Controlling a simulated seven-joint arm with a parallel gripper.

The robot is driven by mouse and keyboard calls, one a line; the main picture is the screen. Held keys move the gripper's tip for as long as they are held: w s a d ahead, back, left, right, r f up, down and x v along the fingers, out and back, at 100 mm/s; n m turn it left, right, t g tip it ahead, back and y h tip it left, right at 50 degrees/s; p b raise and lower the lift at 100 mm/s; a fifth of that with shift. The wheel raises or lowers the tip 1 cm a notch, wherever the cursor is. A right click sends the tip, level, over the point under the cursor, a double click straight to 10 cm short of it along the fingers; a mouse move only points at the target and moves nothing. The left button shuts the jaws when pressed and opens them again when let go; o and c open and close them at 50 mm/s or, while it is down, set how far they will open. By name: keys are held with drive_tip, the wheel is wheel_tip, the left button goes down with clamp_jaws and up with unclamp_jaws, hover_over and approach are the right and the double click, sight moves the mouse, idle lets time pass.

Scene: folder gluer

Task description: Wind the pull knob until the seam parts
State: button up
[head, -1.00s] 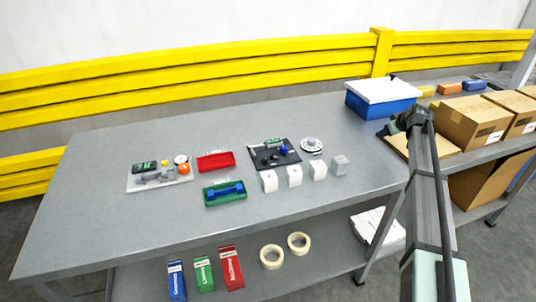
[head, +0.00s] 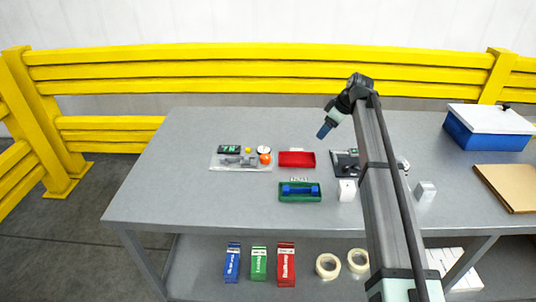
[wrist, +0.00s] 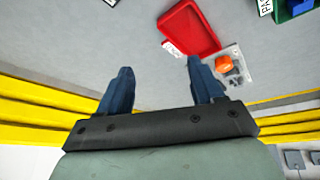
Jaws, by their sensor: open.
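A light plate (head: 218,165) on the left of the table carries a grey clamp-like device (head: 240,160), a dark display with green digits (head: 229,149), a small yellow part (head: 248,151), a white round dial (head: 264,149) and an orange knob (head: 265,158). The orange knob also shows in the wrist view (wrist: 224,62), beyond the right finger. My gripper (head: 325,130) hangs above the table's back half, right of the plate and apart from it. In the wrist view its two blue fingers (wrist: 160,72) stand wide apart with nothing between them.
A red tray (head: 297,159) and a green tray (head: 300,196) holding a blue piece lie right of the plate. My arm partly hides a black board (head: 345,163) and white blocks (head: 347,190). A blue bin (head: 487,133) stands at the right. The table's left side is clear.

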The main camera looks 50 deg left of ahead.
sight(266, 156)
drive_tip(key=s+a+r+n+g+h, duration=0.1)
drive_tip(key=s+a+n, duration=0.1)
drive_tip(key=s+a, duration=0.35)
drive_tip(key=s+a+r+n+g, duration=0.1)
drive_tip(key=s+a, duration=0.2)
drive_tip(key=s, duration=0.5)
drive_tip(key=x, duration=1.3)
drive_tip(key=shift+s+f, duration=0.15)
drive_tip(key=shift+c, duration=0.2)
drive_tip(key=c, duration=1)
